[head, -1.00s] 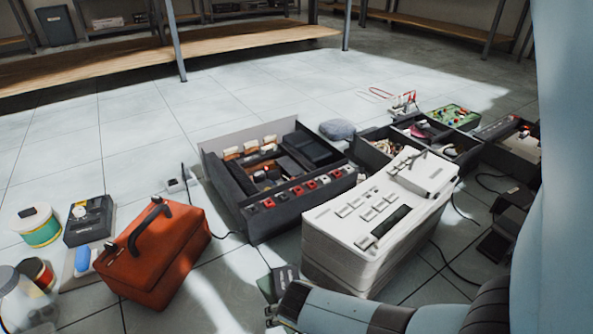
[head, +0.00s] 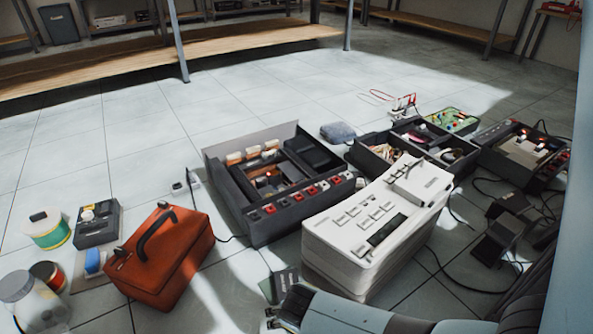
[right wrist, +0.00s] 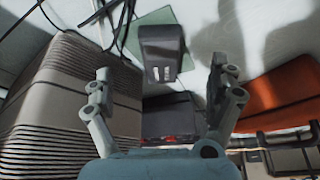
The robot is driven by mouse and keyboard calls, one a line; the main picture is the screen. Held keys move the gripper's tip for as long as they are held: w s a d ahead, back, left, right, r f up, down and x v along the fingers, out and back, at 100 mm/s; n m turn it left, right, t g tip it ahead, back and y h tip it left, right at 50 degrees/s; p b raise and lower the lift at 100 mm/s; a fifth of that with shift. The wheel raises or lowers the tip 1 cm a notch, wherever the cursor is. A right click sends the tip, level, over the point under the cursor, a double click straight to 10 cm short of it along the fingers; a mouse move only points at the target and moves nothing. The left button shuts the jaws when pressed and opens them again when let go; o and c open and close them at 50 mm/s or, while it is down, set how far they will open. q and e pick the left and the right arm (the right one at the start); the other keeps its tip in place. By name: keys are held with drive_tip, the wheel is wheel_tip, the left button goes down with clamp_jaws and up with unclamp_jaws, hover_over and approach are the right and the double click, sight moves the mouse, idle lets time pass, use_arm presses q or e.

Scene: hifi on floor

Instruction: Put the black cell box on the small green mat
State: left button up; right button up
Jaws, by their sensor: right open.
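The black cell box (right wrist: 161,48) is a dark block with two pale contacts, below centre-top in the right wrist view. It overlaps the small green mat (right wrist: 132,38), which shows at its left and above it; I cannot tell whether its whole base rests on the mat. In the head view the dark box (head: 287,281) is near the bottom centre, partly behind my arm. My right gripper (right wrist: 160,70) is open, its two fingers apart on either side of the box with gaps, touching nothing visible. It also shows in the head view (head: 274,316). My left gripper is out of view.
A white ribbed machine (head: 368,226) stands close on the right of the box, an orange toolbox (head: 163,256) on its left. A dark console (head: 280,185) with red and white buttons lies beyond. Cables (head: 455,270) lie at right. Free floor (head: 110,130) lies further back.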

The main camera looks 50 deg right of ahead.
wheel_tip(320, 180, up, 16)
drive_tip(key=s+n+t+y, duration=0.1)
drive_tip(key=s+n+t, duration=0.1)
drive_tip(key=n+t, duration=0.2)
drive_tip(key=s+a+r+n+t+y, duration=0.1)
drive_tip(key=s+r+n+y, duration=0.1)
drive_tip(key=s+r+n, duration=0.2)
drive_tip(key=w+r+v, duration=0.1)
drive_tip(key=v, duration=0.5)
drive_tip(key=shift+s+p, duration=0.25)
drive_tip(key=shift+p, duration=0.1)
drive_tip(key=shift+r, duration=0.1)
